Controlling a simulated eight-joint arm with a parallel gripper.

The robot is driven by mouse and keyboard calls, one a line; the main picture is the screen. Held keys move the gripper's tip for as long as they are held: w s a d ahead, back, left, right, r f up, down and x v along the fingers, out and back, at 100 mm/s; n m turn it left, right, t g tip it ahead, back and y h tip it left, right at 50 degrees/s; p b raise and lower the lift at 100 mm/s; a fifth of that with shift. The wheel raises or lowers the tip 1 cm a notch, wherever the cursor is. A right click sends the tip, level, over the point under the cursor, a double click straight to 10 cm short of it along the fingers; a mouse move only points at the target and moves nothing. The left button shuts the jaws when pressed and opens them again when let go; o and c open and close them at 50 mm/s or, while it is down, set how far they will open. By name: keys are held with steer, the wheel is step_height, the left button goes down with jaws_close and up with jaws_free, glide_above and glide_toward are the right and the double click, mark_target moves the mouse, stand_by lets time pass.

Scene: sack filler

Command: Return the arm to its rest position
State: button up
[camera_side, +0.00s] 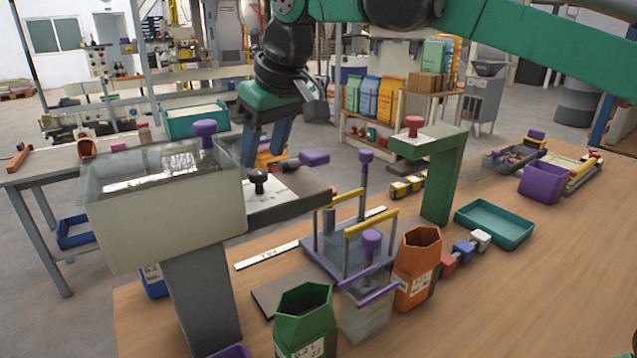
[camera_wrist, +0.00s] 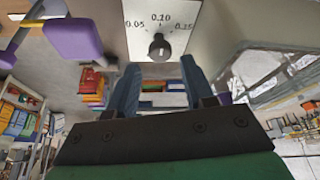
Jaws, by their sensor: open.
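My gripper (camera_side: 264,150) is at the end of my green and black arm, at the upper left of the side view, with its blue fingers pointing down. In the wrist view the two fingers (camera_wrist: 160,75) stand apart with nothing between them. The black dial knob (camera_side: 258,180) of the sack filler is just below the fingertips. In the wrist view this knob (camera_wrist: 160,47) shows just beyond the fingertips, on a white plate (camera_wrist: 190,20) marked 0.05, 0.10 and 0.25. The fingers look clear of the knob, though the exact gap is hard to tell.
The filler's clear-topped hopper (camera_side: 165,205), with a purple knob (camera_side: 205,133), stands left of the gripper. A green post (camera_side: 440,185) with a red button (camera_side: 413,124) stands right. Green (camera_side: 304,318) and orange (camera_side: 417,268) sacks stand in front. The front right bench is clear.

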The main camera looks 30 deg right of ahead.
steer(key=v, duration=0.2)
steer(key=shift+s+d+r, duration=0.1)
steer(key=shift+d+r, duration=0.2)
steer(key=shift+r, duration=0.05)
steer(key=d+f+m+t, duration=0.1)
steer(key=d+t, duration=0.3)
steer(key=d, duration=0.6)
steer(key=shift+m+t+h, duration=0.3)
steer(key=shift+m+h, duration=0.4)
steer(key=shift+m, duration=0.2)
steer(key=s+d+f, duration=0.2)
steer(key=s+f, duration=0.1)
steer(key=s+d+f, duration=0.1)
steer(key=s+f, duration=0.2)
steer(key=s+d+f, duration=0.2)
steer(key=s+f, duration=0.1)
steer(key=shift+d+f, duration=0.25)
steer(key=shift+d, duration=0.1)
steer(key=s+a+f+g, duration=0.2)
steer(key=s+f, duration=0.3)
steer(key=w+a+r+n+t+y, duration=0.1)
steer(key=w+a+r+n+y, duration=0.1)
steer(key=w+r, duration=0.9)
steer(key=shift+w+r+n+t+y, duration=0.3)
steer(key=shift+w+r+n+y, duration=0.1)
steer(key=shift+r+n+y, duration=0.15)
